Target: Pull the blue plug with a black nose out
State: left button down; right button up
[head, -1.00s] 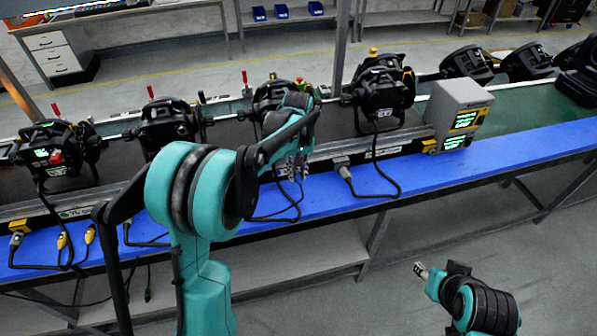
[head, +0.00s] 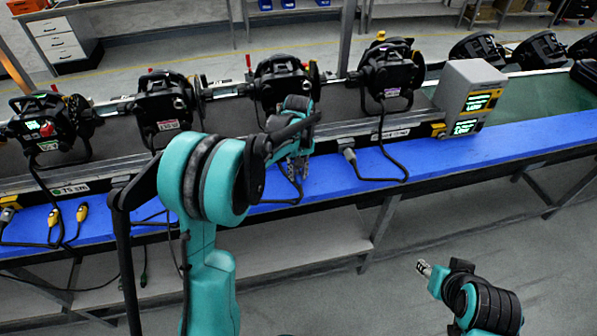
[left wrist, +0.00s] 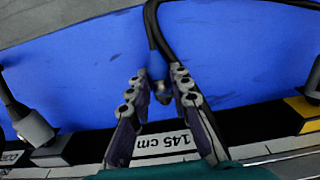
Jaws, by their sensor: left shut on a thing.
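My left gripper (head: 298,167) is at the front of the bench, over the blue strip. In the left wrist view its two fingers (left wrist: 158,85) are closed around a small blue plug (left wrist: 156,63) on a black cable. The plug's end near the fingertips looks greyish and dark; its nose is partly hidden and hard to make out. Blue bench surface shows between that end and the rail with the "145 cm" label (left wrist: 165,145). I see no socket touching the plug. My right gripper (head: 424,268) is low at the right, away from the bench; its fingers are too small to judge.
Yellow plugs (head: 82,211) lie at the bench's left. Black par cans (head: 165,103) stand along the rail, and a grey box with green displays (head: 470,97) is at right. The floor in front is free.

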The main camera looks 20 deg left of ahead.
pick_arm(q)
jog(key=c, duration=1.3)
grip_release()
